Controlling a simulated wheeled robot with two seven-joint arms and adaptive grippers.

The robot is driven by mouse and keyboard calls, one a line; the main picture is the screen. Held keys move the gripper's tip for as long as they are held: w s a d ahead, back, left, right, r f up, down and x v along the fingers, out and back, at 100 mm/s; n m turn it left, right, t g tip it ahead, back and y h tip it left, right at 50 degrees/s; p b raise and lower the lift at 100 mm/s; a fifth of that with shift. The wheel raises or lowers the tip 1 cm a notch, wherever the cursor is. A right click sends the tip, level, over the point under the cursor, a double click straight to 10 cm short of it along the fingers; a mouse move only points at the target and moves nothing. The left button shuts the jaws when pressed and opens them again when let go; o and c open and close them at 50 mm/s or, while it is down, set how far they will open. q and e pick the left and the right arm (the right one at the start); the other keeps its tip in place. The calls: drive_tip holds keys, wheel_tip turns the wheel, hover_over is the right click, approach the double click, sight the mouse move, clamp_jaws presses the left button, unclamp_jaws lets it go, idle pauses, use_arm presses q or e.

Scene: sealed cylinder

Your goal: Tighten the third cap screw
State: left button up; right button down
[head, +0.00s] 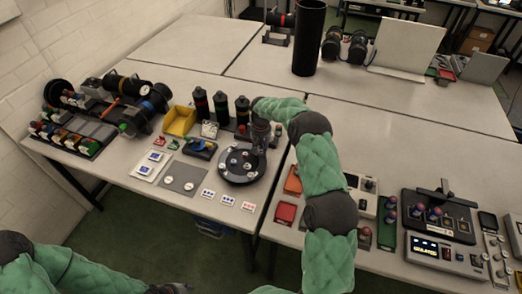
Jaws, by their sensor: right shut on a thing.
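A round black plate (235,176) lies on the table, with several small pale round pieces on it that look like cap screws. One pale piece (222,166) sits near its left side. My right gripper (260,147) points down over the plate's upper right edge. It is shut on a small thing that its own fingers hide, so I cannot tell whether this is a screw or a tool. My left gripper (170,288) is at the bottom edge, away from the table and partly cut off. Its fingers are too dark and small to read.
Several dark bottles (221,107) stand just behind the plate, beside a yellow bin (180,121). A grey mat (183,179) and small cards (228,200) lie left and in front. Red pads (285,212) and control boxes are at right. A tall black cylinder (309,38) stands behind.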

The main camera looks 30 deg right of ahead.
sight(261, 151)
drive_tip(key=m, duration=0.3)
drive_tip(key=r+m, duration=0.1)
drive_tip(key=shift+w+d+m, duration=0.15)
drive_tip(key=shift+w+m, duration=0.1)
drive_tip(key=shift+m, duration=0.15)
drive_tip(key=shift+m+b, duration=0.4)
drive_tip(key=shift+m, duration=2.1)
drive_tip(key=c, duration=1.1)
unclamp_jaws()
drive_tip(key=shift+o, duration=0.4)
drive_tip(key=shift+s+f, duration=0.15)
drive_tip(key=shift+f, duration=0.05)
wheel_tip(261, 151, up, 12)
